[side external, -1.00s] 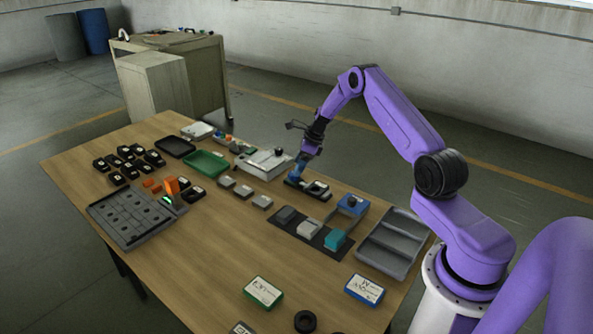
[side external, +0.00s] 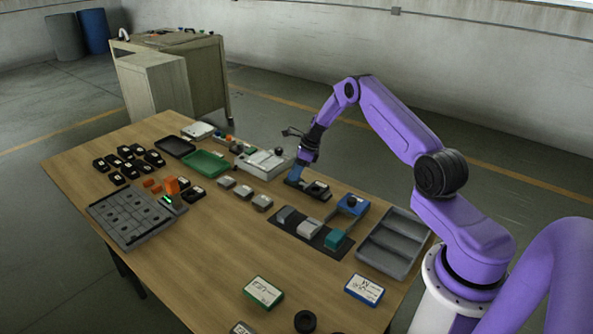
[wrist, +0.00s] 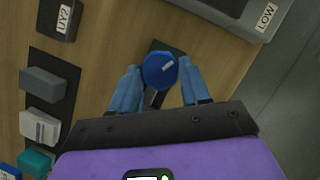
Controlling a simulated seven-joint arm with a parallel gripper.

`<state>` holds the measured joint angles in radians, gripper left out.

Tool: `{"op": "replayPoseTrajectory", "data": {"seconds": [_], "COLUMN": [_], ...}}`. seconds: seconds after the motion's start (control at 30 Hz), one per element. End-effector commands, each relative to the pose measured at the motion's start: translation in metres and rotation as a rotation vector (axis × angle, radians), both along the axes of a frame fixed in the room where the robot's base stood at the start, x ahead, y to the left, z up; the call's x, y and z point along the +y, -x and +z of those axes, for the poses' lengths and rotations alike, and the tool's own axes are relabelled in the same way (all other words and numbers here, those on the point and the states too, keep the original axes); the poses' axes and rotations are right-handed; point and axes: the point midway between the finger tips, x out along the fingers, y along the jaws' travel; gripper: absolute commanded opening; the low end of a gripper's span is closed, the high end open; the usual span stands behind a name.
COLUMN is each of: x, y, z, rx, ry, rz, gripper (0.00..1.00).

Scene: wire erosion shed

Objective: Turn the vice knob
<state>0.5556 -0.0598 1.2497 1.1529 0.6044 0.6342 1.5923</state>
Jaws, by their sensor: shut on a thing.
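In the side external view my gripper (side external: 296,176) reaches down to the vice (side external: 316,190), a small dark block with a grey part on the table's far right side. The knob itself is hidden there behind my fingers. The dark vice base (wrist: 166,46) also shows around the knob in the wrist view.
A white-grey box (side external: 262,161) stands close to the left of my gripper. A dark mat (side external: 276,226) with several blocks, a blue item (side external: 352,204) and a grey tray (side external: 395,243) lie nearer the arm. The table's front middle (side external: 200,260) is clear.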

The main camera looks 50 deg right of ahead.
Motion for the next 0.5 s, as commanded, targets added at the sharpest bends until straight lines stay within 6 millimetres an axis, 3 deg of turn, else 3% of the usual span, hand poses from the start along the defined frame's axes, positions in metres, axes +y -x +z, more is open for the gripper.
{"op": "replayPoseTrajectory", "data": {"seconds": [0.27,0.5], "x": [-0.0012,-0.0024], "y": [-0.0008,-0.002], "z": [0.0004,-0.0002], "rx": [-0.001,-0.001], "ry": [0.0,0.001], "rz": [0.08,0.258], "gripper": [0.16,0.16]}}
